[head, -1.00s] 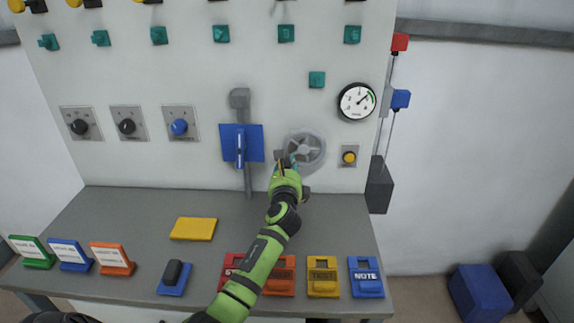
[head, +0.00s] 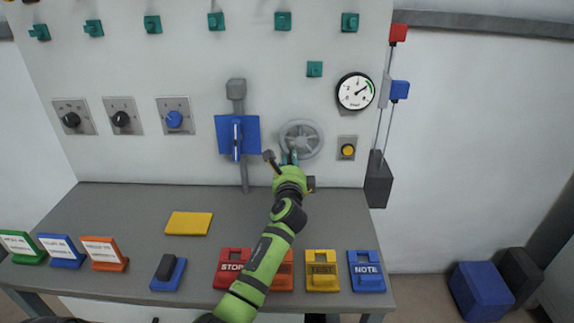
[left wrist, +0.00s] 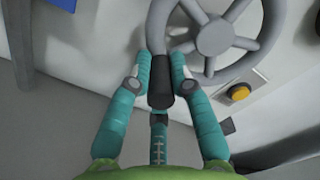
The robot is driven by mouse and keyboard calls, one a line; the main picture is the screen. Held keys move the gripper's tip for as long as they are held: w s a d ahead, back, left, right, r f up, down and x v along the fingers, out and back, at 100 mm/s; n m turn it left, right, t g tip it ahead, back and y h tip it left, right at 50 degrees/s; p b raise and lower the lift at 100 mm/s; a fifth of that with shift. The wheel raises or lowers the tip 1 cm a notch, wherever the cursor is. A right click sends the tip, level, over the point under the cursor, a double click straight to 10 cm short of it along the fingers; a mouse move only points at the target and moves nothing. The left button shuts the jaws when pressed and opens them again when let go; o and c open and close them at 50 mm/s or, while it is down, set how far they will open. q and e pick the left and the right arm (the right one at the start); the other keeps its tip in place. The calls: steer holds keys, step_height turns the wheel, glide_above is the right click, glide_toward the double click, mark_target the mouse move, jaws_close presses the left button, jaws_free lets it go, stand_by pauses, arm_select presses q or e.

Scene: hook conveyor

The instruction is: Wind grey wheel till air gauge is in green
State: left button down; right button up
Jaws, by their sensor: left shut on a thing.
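The grey spoked wheel (head: 301,139) is mounted on the white panel, above the table. My left gripper (head: 290,158) is at the wheel's lower left. In the left wrist view, the teal fingers of my left gripper (left wrist: 160,73) are closed around a dark handle (left wrist: 160,92) at the rim of the grey wheel (left wrist: 212,38). The round white air gauge (head: 355,91) is above and right of the wheel. Its needle points to the upper right, near a green arc; whether it is inside the green is too small to tell. My right gripper is not seen.
A yellow button (head: 347,150) is just right of the wheel. A blue plate with a lever (head: 237,134) is close on its left. A yellow block (head: 188,223) lies on the table.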

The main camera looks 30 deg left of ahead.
arm_select(q)
steer(key=shift+w+d+f+n+b, duration=0.1)
steer(key=shift+w+d+n+b, duration=0.15)
steer(key=shift+n+b, duration=0.4)
steer(key=shift+w+d+f+n+b, duration=0.15)
steer(key=shift+d+n+b, duration=0.2)
steer(key=shift+n, duration=0.6)
steer(key=shift+r, duration=0.1)
steer(key=c, duration=1.1)
jaws_free()
steer(key=shift+c, duration=0.2)
steer(key=shift+s, duration=0.1)
steer(key=v, duration=1.2)
